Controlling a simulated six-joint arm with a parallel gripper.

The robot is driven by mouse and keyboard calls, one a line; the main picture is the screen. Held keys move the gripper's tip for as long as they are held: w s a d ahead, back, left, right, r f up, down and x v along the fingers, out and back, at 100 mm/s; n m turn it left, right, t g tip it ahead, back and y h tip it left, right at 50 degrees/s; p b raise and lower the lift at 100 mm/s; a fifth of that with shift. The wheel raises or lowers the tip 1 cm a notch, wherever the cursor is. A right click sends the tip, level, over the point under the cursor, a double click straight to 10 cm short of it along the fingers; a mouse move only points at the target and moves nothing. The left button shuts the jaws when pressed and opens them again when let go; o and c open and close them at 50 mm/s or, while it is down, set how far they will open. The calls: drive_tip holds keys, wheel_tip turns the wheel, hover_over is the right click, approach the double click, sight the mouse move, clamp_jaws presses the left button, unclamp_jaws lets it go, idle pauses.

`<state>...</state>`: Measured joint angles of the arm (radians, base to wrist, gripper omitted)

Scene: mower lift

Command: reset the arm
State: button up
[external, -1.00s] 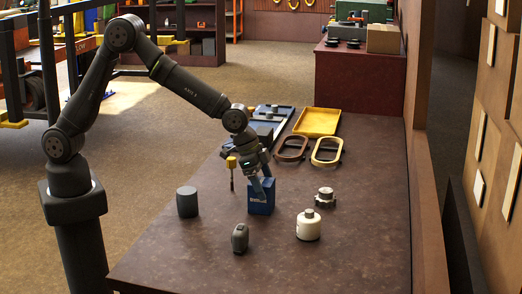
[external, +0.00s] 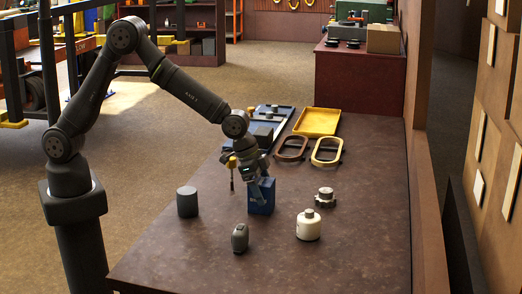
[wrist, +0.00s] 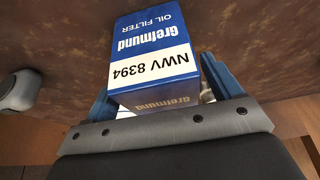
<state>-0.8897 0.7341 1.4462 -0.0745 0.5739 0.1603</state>
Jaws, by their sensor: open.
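My gripper (external: 258,190) is low over the table, at a blue box (external: 262,205). In the wrist view the box (wrist: 150,45) is blue and white, with "Grelmund oil filter" and "NWV 8394" printed on it upside down. It sits between the two blue fingers of my gripper (wrist: 160,85), one on each side. The fingers are open; whether either touches the box I cannot tell. The box stands upright on the brown table (external: 180,250).
Near the box are a dark cylinder (external: 187,202), a small grey item (external: 240,238), a white bottle (external: 309,226) and a metal part (external: 325,198). Behind are two oval frames (external: 291,148) (external: 327,151), a yellow tray (external: 318,122) and a blue tray (external: 283,113).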

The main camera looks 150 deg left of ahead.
drive_tip(key=v, duration=1.3)
drive_tip(key=x, duration=1.3)
drive_tip(key=shift+w, duration=0.1)
wheel_tip(320, 180, up, 5)
drive_tip(key=shift+w+d+r, duration=0.1)
drive_tip(key=shift+w+d, duration=0.05)
drive_tip(key=w+d+r, duration=0.3)
drive_tip(key=d+r, duration=0.3)
drive_tip(key=d, duration=0.5)
drive_tip(key=s+a+f, duration=0.3)
drive_tip(key=s+a, duration=0.6)
drive_tip(key=a, duration=0.4)
drive_tip(key=s+a+f, duration=0.3)
drive_tip(key=s+a, duration=0.6)
drive_tip(key=a, duration=0.4)
drive_tip(key=shift+s+a+f+n, duration=0.2)
drive_tip(key=shift+s+f+n, duration=0.05)
drive_tip(key=shift+n, duration=0.15)
